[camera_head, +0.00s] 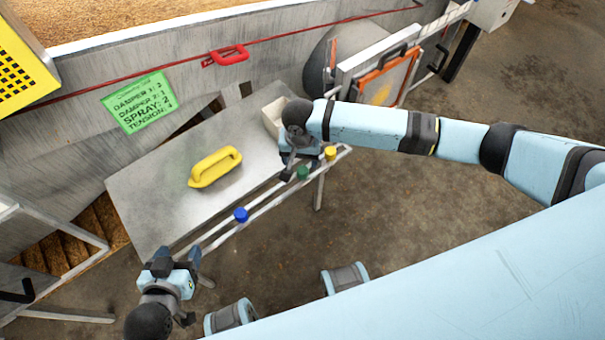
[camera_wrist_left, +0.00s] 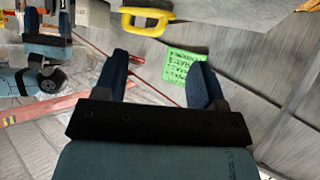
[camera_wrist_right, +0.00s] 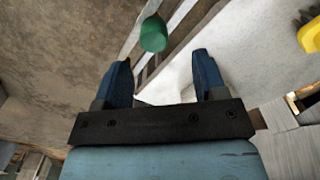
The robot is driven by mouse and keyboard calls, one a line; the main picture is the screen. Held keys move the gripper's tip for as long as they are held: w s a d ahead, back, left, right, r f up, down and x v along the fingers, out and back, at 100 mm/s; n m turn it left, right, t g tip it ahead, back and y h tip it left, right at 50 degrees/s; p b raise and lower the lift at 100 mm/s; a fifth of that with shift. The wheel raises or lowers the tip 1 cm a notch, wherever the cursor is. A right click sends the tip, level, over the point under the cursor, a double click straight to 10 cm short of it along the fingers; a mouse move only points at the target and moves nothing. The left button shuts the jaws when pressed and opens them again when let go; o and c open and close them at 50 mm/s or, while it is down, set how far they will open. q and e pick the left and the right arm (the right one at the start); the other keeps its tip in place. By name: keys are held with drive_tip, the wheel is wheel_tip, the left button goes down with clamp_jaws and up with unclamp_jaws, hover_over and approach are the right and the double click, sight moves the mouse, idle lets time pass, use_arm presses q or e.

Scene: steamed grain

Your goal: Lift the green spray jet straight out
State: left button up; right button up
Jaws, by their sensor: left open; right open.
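The green spray jet (camera_head: 303,173) is a small green-capped piece in the pale rail (camera_head: 268,204) along the table's front edge. It also shows in the right wrist view (camera_wrist_right: 153,34), beyond the fingertips and between their lines. My right gripper (camera_head: 300,168) is above and close beside it, open and empty; contact cannot be told in the head view, but the right wrist view shows a gap. My left gripper (camera_head: 198,299) is open and empty, off the table's near left corner. The jet's lower part is hidden in the rail.
A blue jet (camera_head: 240,215) and a yellow jet (camera_head: 330,153) sit in the same rail. A yellow handle (camera_head: 215,167) lies on the metal table (camera_head: 150,190). A pale box (camera_head: 273,116) stands behind my right gripper. A green sign (camera_head: 138,101) hangs on the wall behind.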

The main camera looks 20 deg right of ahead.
sight(303, 170)
drive_tip(key=f, duration=0.2)
drive_tip(key=f+b, duration=0.1)
drive_tip(key=f, duration=0.2)
drive_tip(key=shift+s+d+f, duration=0.2)
drive_tip(key=shift+s+f, duration=0.1)
drive_tip(key=c, duration=1)
